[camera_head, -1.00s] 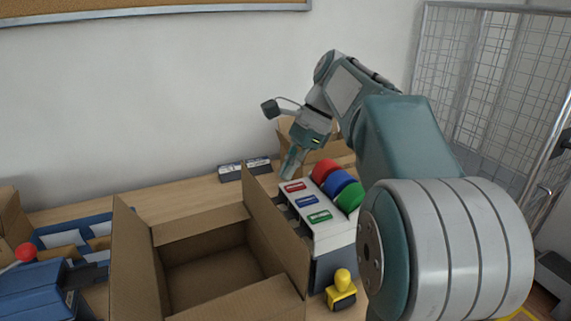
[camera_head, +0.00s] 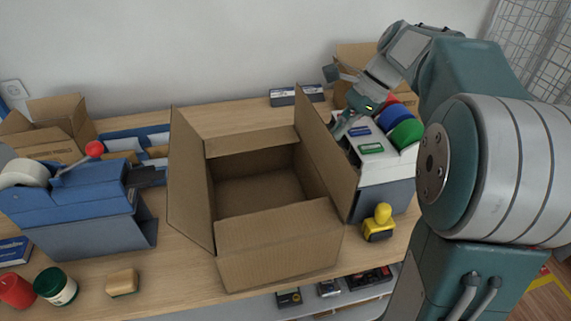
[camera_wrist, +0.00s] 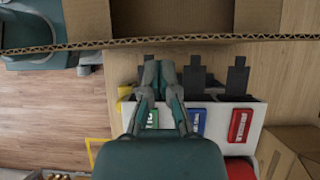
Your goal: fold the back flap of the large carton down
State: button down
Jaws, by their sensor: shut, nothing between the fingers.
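The large carton (camera_head: 275,280) stands open-topped in the middle of the counter. Its left flap (camera_head: 190,185) and right flap (camera_head: 325,150) stand up. Its front flap (camera_head: 275,225) lies inward over the front of the opening. A lighter strip along the back edge appears to be the back flap (camera_head: 252,142), lying inward; its exact angle is hard to tell. My gripper (camera_head: 340,130) is shut and empty, just outside the right flap, above the white label unit (camera_head: 385,165). In the wrist view its fingertips (camera_wrist: 160,68) are close to the right flap's edge (camera_wrist: 220,40).
The label unit with coloured rolls and a yellow-handled stamp (camera_head: 379,225) are right of the carton. A blue tape dispenser (camera_head: 80,205) and small carton (camera_head: 50,130) are at left. A dark box (camera_head: 297,95) is by the wall.

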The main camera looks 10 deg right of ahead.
jog(key=a+f, duration=0.7)
jog(key=a, duration=0.4)
jog(key=shift+s+a, duration=0.15)
jog(key=shift+s, duration=0.1)
jog(key=shift+f, duration=0.25)
notch_tip(320, 180, up, 9)
jog(key=shift+f, duration=0.15)
dwell(0.8)
jog(key=shift+s, duration=0.1)
